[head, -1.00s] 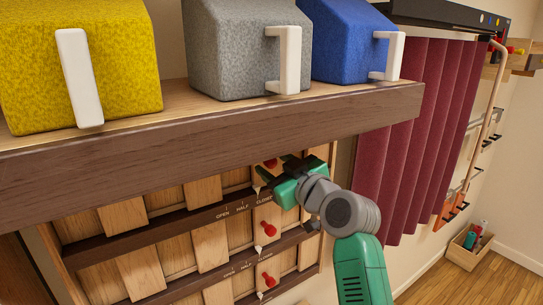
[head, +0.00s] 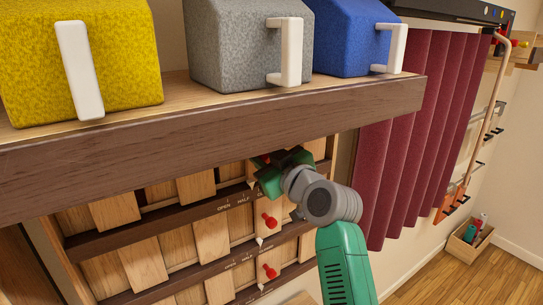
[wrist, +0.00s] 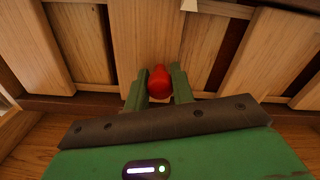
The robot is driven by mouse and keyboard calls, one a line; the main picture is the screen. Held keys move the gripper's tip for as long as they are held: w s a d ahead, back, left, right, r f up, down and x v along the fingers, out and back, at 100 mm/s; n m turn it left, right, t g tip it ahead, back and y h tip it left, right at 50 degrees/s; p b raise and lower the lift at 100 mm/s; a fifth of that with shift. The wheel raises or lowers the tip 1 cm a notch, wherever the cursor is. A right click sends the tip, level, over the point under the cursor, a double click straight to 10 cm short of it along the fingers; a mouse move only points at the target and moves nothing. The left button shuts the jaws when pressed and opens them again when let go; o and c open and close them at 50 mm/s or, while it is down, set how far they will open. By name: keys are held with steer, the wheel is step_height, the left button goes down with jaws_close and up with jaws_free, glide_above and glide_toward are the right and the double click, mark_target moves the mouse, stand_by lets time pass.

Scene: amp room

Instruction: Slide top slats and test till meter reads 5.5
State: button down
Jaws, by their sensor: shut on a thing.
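The top slats (head: 197,188) are a row of upright wooden boards under the shelf, with dark gaps between them. A white pointer (head: 250,184) hangs near the HALF mark of the OPEN, HALF, CLOSED scale, slightly to its right. My gripper (head: 264,166) is at the right part of this row, partly under the shelf edge. In the wrist view its two green fingers are shut on a red knob (wrist: 159,82) that sticks out from a slat. The head view mostly hides that knob. No meter shows in either view.
Lower slat rows have their own red knobs (head: 269,221) (head: 269,271). A thick wooden shelf (head: 250,130) overhangs closely above my gripper, bearing yellow, grey and blue blocks with white handles. A maroon curtain (head: 420,130) hangs right. A wooden box (head: 468,250) stands on the floor.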

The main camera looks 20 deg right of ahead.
steer(key=shift+s+a, duration=0.15)
steer(key=shift+a, duration=0.35)
steer(key=c, duration=1.2)
jaws_free()
steer(key=b+v, duration=0.1)
steer(key=v, duration=0.6)
steer(key=shift+s+d+b, duration=0.1)
steer(key=shift+s+b, duration=0.3)
